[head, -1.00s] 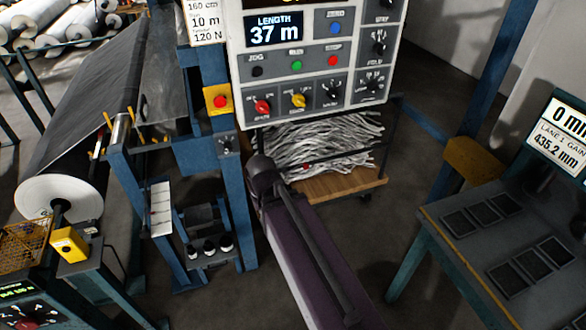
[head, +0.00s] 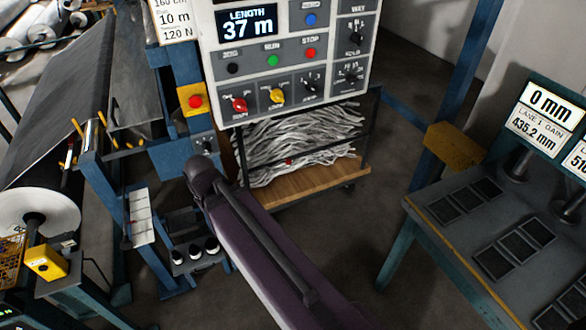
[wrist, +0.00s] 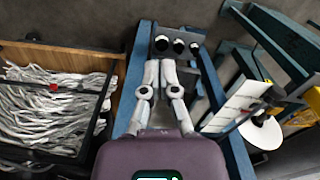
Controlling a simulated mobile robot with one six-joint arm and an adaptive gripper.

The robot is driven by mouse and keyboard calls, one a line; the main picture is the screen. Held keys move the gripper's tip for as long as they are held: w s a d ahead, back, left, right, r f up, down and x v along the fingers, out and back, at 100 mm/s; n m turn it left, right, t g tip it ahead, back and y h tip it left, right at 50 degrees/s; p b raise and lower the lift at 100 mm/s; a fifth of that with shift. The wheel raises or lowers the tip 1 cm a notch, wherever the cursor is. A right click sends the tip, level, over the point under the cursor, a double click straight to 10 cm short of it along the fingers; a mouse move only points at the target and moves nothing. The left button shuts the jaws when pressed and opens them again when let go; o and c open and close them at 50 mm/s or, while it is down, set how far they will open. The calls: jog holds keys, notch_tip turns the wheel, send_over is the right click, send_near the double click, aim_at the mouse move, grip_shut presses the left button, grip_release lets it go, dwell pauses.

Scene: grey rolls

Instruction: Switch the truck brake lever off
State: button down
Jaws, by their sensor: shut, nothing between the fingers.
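The truck is a low cart with a wooden deck (head: 312,182) and a dark frame, loaded with grey-white strips (head: 300,140). A small red part (head: 289,161) sits on its near side, and it also shows in the wrist view (wrist: 53,88). It may be the brake lever's knob; its setting is too small to tell. My gripper (wrist: 167,64) is shut and empty in the wrist view. It points at the blue machine frame, to the right of the truck there and apart from the red part. In the head view my arm hides the gripper.
A control panel (head: 290,60) stands above the truck. Blue machine posts with a red button on a yellow box (head: 194,101) stand left of my arm. A dark table (head: 480,215) with displays is at the right. Floor is clear between the truck and that table.

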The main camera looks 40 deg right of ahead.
jog(key=w+d+f+m+t+y+b, duration=0.3)
jog(key=w+f+m+y+b, duration=0.15)
jog(key=w+f+b, duration=0.75)
jog(key=w+d+f+m+t+y+b, duration=0.1)
jog(key=w+d+f+m+t+b, duration=0.25)
jog(key=d+f+b, duration=0.45)
jog(key=w+d+f+m+t+y+b, duration=0.1)
jog(key=w+d+f+m+t+b, duration=0.3)
jog(key=b, duration=0.8)
jog(key=d+f+m+t+h+b, duration=0.2)
jog(key=d+f+m+b, duration=0.3)
jog(key=d+b, duration=0.4)
jog(key=d+f+m+t+h+b, duration=0.3)
jog(key=d+m+b, duration=0.5)
jog(key=d, duration=0.7)
jog(key=d+f+m+t+h+b, duration=0.3)
jog(key=d+f+m+h+b, duration=0.2)
jog(key=d+b, duration=0.5)
jog(key=d+f+m, duration=0.2)
jog(key=d, duration=0.1)
jog(key=shift+f+b, duration=0.35)
jog(key=shift+b, duration=0.05)
jog(key=shift+w, duration=0.1)
